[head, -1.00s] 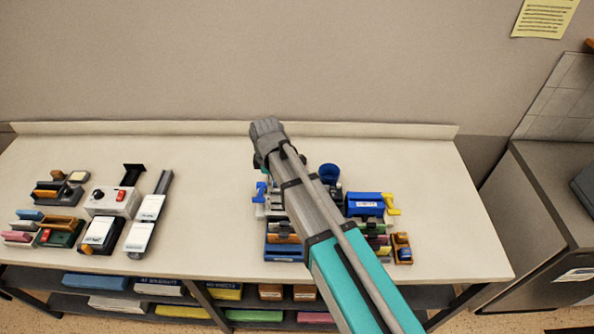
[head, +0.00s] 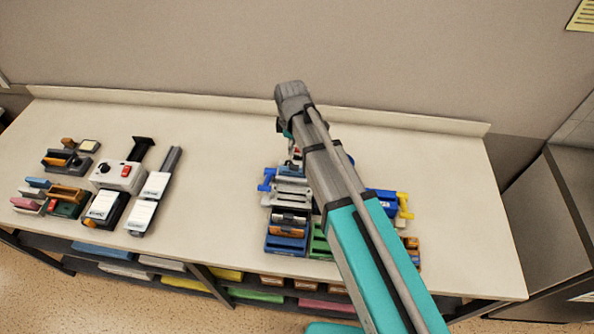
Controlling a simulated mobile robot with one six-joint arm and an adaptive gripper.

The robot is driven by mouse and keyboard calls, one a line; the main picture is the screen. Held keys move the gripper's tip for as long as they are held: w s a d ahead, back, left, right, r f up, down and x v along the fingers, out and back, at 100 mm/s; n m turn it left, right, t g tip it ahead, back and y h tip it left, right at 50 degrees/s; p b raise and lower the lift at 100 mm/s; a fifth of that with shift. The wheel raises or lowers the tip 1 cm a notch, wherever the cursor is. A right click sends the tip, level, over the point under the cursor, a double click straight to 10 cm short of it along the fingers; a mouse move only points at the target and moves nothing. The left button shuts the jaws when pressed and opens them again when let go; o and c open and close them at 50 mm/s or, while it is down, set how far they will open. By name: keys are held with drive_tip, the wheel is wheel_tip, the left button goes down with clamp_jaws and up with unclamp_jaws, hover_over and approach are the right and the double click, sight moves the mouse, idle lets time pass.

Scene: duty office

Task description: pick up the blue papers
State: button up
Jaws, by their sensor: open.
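A flat blue stack (head: 100,250), which looks like the blue papers, lies on the shelf under the left part of the counter. The counter edge partly covers it, and single sheets cannot be made out.
Several desk items crowd the counter (head: 230,125) under and beside my arm, among them a blue box (head: 382,203). Another group, with a white box (head: 117,177), stands at the left. The counter between the groups is clear. A grey cabinet (head: 560,220) stands at the right.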

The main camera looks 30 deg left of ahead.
sight(294, 166)
drive_tip(key=shift+w+d+f, duration=0.15)
drive_tip(key=shift+w+f, duration=0.05)
wheel_tip(294, 166, down, 8)
drive_tip(key=b, duration=0.8)
drive_tip(key=shift+f+b, duration=0.15)
drive_tip(key=shift+b, duration=0.15)
idle(0.3)
drive_tip(key=f+b, duration=0.3)
drive_tip(key=shift+w+f, duration=0.15)
drive_tip(key=shift+w, duration=0.1)
drive_tip(key=shift+f+b, duration=0.95)
drive_tip(key=shift+b, duration=0.15)
clamp_jaws()
